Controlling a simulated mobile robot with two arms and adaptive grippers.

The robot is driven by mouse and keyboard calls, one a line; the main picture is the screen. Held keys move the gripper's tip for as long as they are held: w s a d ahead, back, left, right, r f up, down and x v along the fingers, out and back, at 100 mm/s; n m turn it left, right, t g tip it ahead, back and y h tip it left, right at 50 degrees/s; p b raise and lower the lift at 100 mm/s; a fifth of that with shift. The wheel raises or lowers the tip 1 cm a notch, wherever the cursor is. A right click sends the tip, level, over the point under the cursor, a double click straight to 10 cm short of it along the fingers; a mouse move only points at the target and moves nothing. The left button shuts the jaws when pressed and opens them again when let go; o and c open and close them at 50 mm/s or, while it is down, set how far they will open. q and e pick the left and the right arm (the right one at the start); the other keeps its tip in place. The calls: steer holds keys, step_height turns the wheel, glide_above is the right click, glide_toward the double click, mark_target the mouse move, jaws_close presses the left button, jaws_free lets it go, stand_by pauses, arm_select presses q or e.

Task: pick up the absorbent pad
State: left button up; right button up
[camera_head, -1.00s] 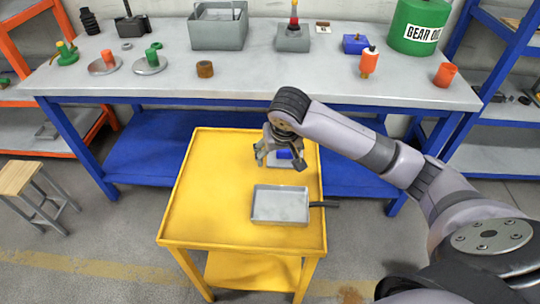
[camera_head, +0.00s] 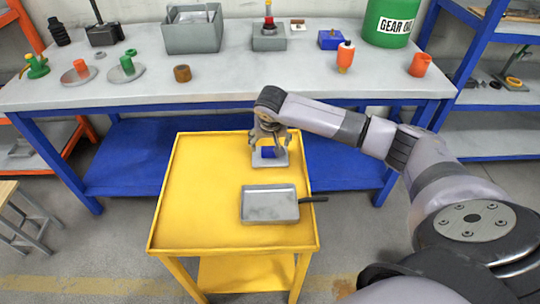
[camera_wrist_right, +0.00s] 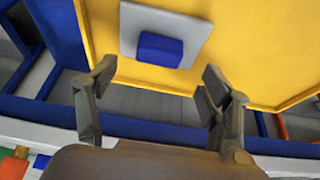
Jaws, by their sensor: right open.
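A flat light-grey square, which looks to be the absorbent pad (camera_head: 282,161), lies on the yellow cart near its far right corner. In the right wrist view the pad (camera_wrist_right: 192,25) and block (camera_wrist_right: 160,50) show beyond the fingertips. My right gripper (camera_head: 269,141) is over the pad's far side in the head view. In the right wrist view the gripper (camera_wrist_right: 158,72) is open and empty, its fingers apart on either side of the block's line. The pad is not between them. My left gripper is not in view.
A grey metal pan (camera_head: 270,203) with a dark handle lies on the yellow cart (camera_head: 195,200) in front of the pad. The cart's left half is clear. Behind stands a blue workbench (camera_head: 225,88) with jack parts, a grey bin (camera_head: 192,35) and a green oil drum (camera_head: 390,22).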

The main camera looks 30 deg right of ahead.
mark_target(270, 149)
steer(key=shift+x, duration=2.7)
steer(key=shift+r, duration=0.1)
steer(key=shift+c, duration=0.4)
steer(key=c, duration=1.2)
step_height(270, 149, up, 20)
steer(key=shift+r, duration=0.1)
